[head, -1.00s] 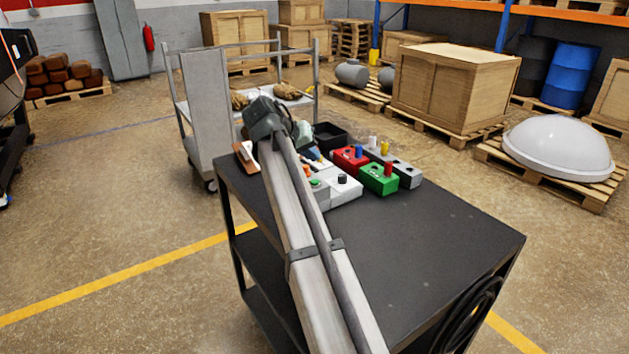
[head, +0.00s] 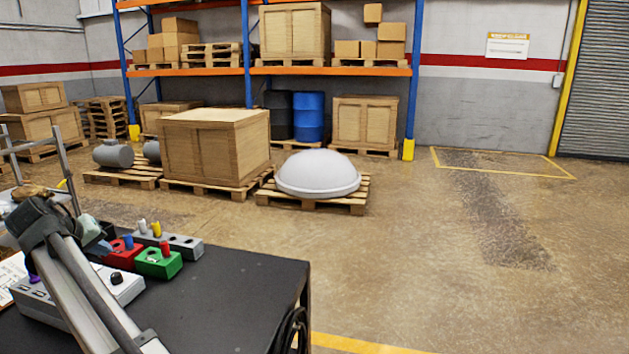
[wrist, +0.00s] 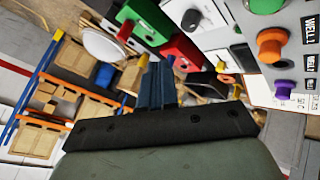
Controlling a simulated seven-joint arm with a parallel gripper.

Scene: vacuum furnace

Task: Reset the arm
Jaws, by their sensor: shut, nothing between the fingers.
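My gripper (head: 103,247) is at the left of the head view, above the boxes at the far side of the black cart top (head: 225,290). My arm slants up to it from the bottom left. In the wrist view my gripper's dark blue fingers (wrist: 157,84) are together, with nothing between them. The fingers appear in front of the boxes; whether they touch any of them cannot be told.
A green box (head: 158,264), a red box (head: 117,250) and a grey box (head: 183,246) sit near the gripper. A control panel with an orange knob (wrist: 271,46) shows in the wrist view. The cart's right part is clear. A white dome (head: 317,173) lies on a pallet beyond.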

